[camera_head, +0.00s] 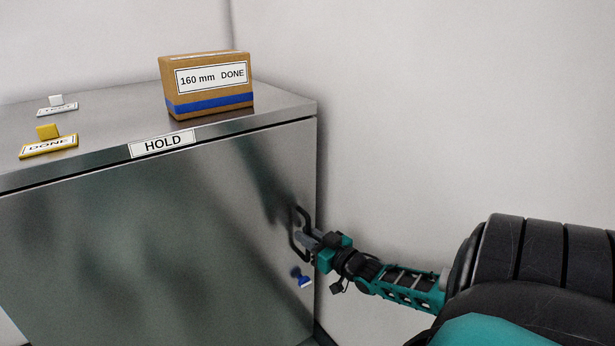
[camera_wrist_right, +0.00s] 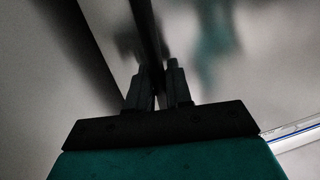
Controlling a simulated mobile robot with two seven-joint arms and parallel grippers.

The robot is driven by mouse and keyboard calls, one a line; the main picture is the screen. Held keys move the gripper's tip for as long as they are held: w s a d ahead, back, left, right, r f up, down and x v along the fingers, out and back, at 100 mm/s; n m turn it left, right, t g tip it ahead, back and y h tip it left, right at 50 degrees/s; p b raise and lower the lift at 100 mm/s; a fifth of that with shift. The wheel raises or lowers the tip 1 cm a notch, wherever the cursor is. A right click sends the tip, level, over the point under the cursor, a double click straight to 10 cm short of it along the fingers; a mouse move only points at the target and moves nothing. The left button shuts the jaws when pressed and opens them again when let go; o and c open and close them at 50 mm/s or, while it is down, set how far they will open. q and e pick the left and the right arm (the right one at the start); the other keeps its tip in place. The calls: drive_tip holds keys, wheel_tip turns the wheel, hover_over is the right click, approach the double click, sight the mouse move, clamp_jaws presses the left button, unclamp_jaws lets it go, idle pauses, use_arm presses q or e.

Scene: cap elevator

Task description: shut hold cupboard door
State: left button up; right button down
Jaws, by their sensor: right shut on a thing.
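The hold cupboard (camera_head: 150,240) is a steel cabinet with a label reading HOLD (camera_head: 162,143) on its top front edge. Its door looks flush with the front. A dark upright bar handle (camera_head: 297,228) sits near the door's right edge. My right gripper (camera_head: 308,242) is at the handle, coming from the right, and is shut on it. In the right wrist view the handle (camera_wrist_right: 147,45) runs down between the two fingers (camera_wrist_right: 158,85). My left gripper is not in view.
On the cupboard top stand a cardboard box (camera_head: 208,86) labelled 160 mm DONE with a blue band, a yellow DONE tag (camera_head: 48,146) and a white tag (camera_head: 57,106) behind it. Plain pale walls (camera_head: 430,110) stand behind and to the right.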

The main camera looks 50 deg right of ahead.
drive_tip(key=shift+w+d, duration=0.1)
drive_tip(key=shift+w, duration=0.05)
drive_tip(key=c, duration=1.2)
unclamp_jaws()
drive_tip(key=shift+s, duration=0.25)
use_arm(q)
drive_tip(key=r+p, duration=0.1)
drive_tip(key=p, duration=0.1)
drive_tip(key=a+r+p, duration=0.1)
drive_tip(key=p, duration=0.1)
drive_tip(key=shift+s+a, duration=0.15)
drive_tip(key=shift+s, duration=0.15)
use_arm(e)
drive_tip(key=s, duration=0.4)
drive_tip(key=s+a, duration=0.1)
drive_tip(key=s, duration=0.7)
drive_tip(key=shift+s+a, duration=0.25)
drive_tip(key=shift+a, duration=0.15)
